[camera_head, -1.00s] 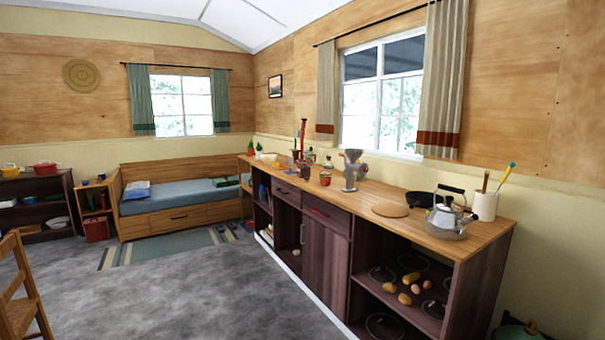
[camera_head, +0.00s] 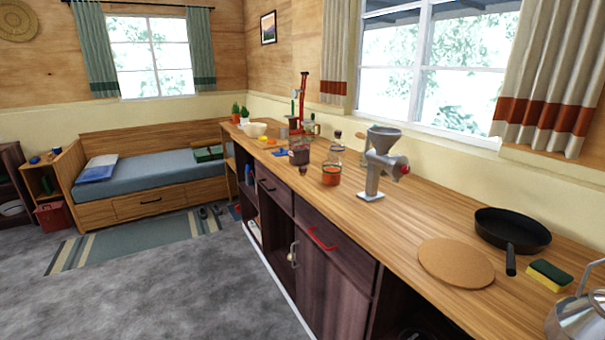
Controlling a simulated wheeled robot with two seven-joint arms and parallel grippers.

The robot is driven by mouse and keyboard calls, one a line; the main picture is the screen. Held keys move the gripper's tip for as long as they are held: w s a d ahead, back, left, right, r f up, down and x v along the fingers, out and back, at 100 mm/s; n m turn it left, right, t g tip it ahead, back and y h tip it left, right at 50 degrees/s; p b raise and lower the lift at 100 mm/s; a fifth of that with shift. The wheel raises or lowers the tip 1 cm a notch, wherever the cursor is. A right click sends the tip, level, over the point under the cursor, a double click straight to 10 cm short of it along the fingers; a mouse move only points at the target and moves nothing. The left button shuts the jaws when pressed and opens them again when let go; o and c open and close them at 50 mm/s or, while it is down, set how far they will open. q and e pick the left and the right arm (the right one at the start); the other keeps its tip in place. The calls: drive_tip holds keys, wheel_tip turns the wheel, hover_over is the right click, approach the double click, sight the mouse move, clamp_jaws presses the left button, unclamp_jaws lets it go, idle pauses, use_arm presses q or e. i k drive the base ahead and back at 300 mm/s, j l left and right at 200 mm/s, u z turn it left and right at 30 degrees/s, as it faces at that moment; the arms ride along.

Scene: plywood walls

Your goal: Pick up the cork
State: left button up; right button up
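A round, flat, tan mat that looks like cork (camera_head: 456,262) lies on the wooden counter (camera_head: 415,217) in the head view, near its front edge at the right. A glass bottle with orange contents (camera_head: 331,174) stands farther back on the counter; a small brown piece at its top looks like a stopper, too small to tell if it is cork. I cannot tell which of these the task's cork is. Neither of my grippers is in view.
A black frying pan (camera_head: 512,230), a yellow-green sponge (camera_head: 550,275) and a metal kettle (camera_head: 578,318) are right of the mat. A grey grinder (camera_head: 380,160) stands behind it. Grey floor (camera_head: 190,285) is open left of the counter.

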sight(302, 169)
drive_tip(key=i+j+z, duration=0.1)
drive_tip(key=i+j, duration=0.3)
drive_tip(key=i+j+z, duration=0.15)
drive_tip(key=i+j, duration=0.3)
drive_tip(key=i+j+z, duration=0.1)
drive_tip(key=i+j, duration=0.25)
drive_tip(key=j, duration=0.25)
